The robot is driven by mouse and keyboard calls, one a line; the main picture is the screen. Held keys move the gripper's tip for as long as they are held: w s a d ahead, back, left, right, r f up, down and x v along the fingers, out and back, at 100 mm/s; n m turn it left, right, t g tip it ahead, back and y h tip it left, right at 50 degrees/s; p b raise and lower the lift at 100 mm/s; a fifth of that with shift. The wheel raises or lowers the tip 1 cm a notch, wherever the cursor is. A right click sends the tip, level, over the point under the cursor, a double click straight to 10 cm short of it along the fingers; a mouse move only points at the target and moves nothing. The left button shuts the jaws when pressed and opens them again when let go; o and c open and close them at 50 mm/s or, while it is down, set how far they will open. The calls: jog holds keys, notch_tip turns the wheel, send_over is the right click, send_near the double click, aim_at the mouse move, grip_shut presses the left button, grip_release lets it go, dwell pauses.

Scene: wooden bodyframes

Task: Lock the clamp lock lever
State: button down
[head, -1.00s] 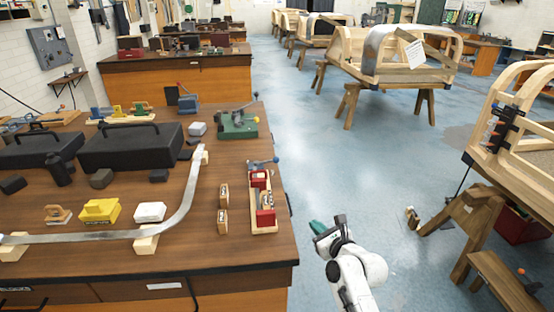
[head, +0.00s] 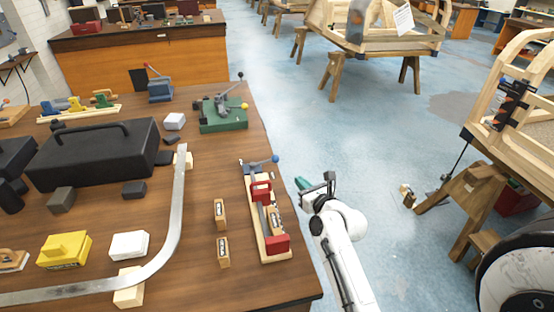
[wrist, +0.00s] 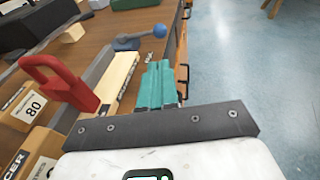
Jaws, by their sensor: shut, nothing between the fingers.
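A clamp (head: 264,191) with red parts and a metal bar lies on a narrow wooden board (head: 257,230) near the bench's right edge. A lever with a blue ball (head: 276,159) sticks out at its far end. In the wrist view the blue-ball lever (wrist: 125,43) lies just beyond my fingertips, and a red handle (wrist: 62,83) rises to their left. My gripper (head: 302,183) is beside the bench edge, right of the clamp. Its teal fingers (wrist: 157,84) are together, empty and apart from the lever. I cannot tell which part is the lock lever.
Two small wooden blocks (head: 220,214) stand left of the board. A curved metal strip (head: 172,235) lies farther left. A green fixture (head: 222,115) with upright levers sits behind. Open blue floor (head: 300,120) runs right of the bench; a wooden frame on trestles (head: 510,110) stands farther right.

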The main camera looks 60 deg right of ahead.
aim_at(278, 160)
jog(key=x, duration=1.4)
jog(key=shift+d, duration=0.15)
dwell(0.4)
